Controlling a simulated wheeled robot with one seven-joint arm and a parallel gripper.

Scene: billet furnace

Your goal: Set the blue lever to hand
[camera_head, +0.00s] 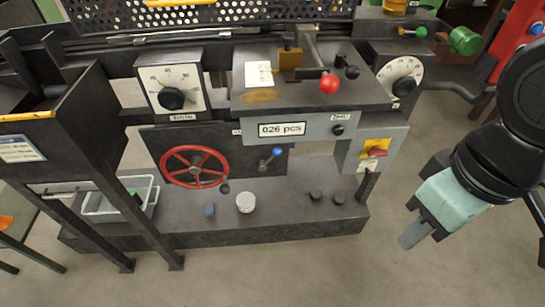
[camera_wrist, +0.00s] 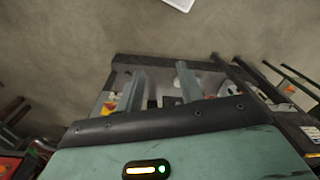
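The blue lever (camera_head: 271,158) is a short lever with a blue ball knob. It sits on a small grey plate on the dark front panel, right of the red handwheel, with its knob at the upper right. Any lettering by it is too small to read. A second blue knob (camera_head: 537,28) shows on the red unit at the far upper right. My gripper (camera_head: 414,236) hangs at the right, over the floor and well clear of the machine. In the wrist view my gripper (camera_wrist: 160,75) has its two fingers apart with nothing held between them.
The red handwheel (camera_head: 194,167) is left of the lever. A counter plate (camera_head: 314,127) reading "026 pcs" is above it. A red-knobbed lever (camera_head: 329,83) and a yellow-red switch (camera_head: 376,149) are nearby. A white pot (camera_head: 245,203) stands on the base ledge. The floor in front is clear.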

